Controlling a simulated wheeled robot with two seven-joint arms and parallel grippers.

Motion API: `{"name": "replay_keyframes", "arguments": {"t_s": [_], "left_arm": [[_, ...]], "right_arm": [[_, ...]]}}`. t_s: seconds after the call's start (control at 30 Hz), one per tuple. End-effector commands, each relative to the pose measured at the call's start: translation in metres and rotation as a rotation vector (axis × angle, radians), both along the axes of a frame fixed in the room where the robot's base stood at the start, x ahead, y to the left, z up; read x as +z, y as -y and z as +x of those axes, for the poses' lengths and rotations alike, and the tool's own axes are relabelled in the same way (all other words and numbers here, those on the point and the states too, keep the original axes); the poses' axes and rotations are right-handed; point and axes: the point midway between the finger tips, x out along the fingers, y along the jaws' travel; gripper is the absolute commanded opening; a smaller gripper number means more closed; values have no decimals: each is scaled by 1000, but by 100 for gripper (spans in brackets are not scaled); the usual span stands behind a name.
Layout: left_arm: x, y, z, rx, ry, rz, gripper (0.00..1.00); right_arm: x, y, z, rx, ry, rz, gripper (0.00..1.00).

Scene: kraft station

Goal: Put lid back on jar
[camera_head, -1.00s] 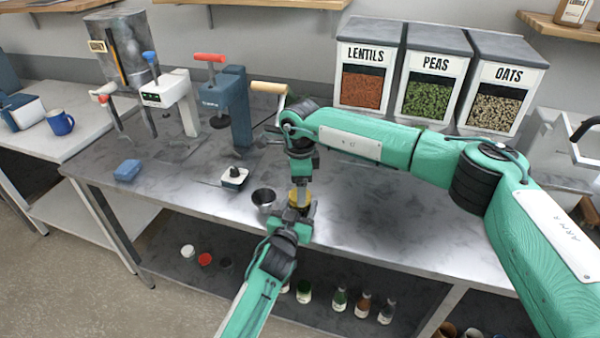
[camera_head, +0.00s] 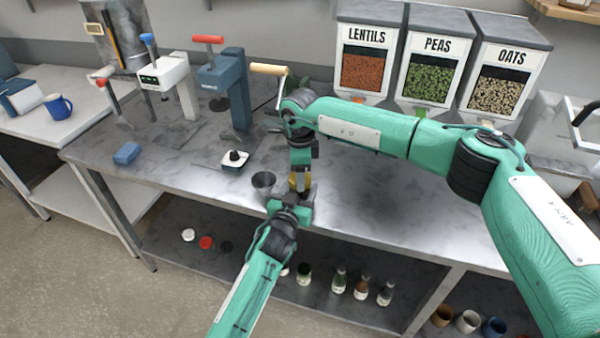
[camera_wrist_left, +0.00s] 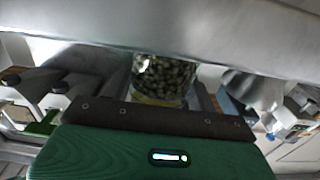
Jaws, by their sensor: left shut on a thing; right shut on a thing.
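A jar of dark green pieces (camera_wrist_left: 163,76) sits between my left gripper's fingers in the left wrist view, with a yellow band at its lower edge in that picture. In the head view, my left gripper (camera_head: 293,203) is shut at the table's front edge, and the jar is largely hidden there. My right gripper (camera_head: 300,172) points down from above, shut on the gold-yellow lid (camera_head: 299,183) directly over the left gripper. The two grippers almost touch. I cannot tell whether the lid is seated on the jar or just above it.
A small metal cup (camera_head: 263,181) stands just left of the grippers. A white-and-black tool (camera_head: 235,160) and a blue block (camera_head: 127,153) lie further left. Presses and the lentils bin (camera_head: 369,55) line the back. The tabletop (camera_head: 400,210) right of the grippers is clear.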

Motion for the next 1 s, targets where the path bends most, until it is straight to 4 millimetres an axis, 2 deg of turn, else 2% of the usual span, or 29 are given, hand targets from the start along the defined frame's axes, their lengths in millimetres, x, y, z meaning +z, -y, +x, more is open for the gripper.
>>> {"name": "replay_keyframes", "arguments": {"t_s": [0.3,0.43,0.47,0.57,0.87,1.0], "left_arm": [[0,0,0,1,-1,0,0],[0,0,0,1,-1,0,0],[0,0,0,1,-1,0,0],[0,0,0,1,-1,0,0],[0,0,0,0,-1,0,0],[0,0,0,0,-1,0,0]], "right_arm": [[0,0,0,-388,0,0,25],[0,0,0,-379,0,0,25],[0,0,0,-379,0,0,56],[0,0,0,-378,0,0,74],[1,0,0,-377,0,0,74],[12,0,0,-376,1,1,74]]}}
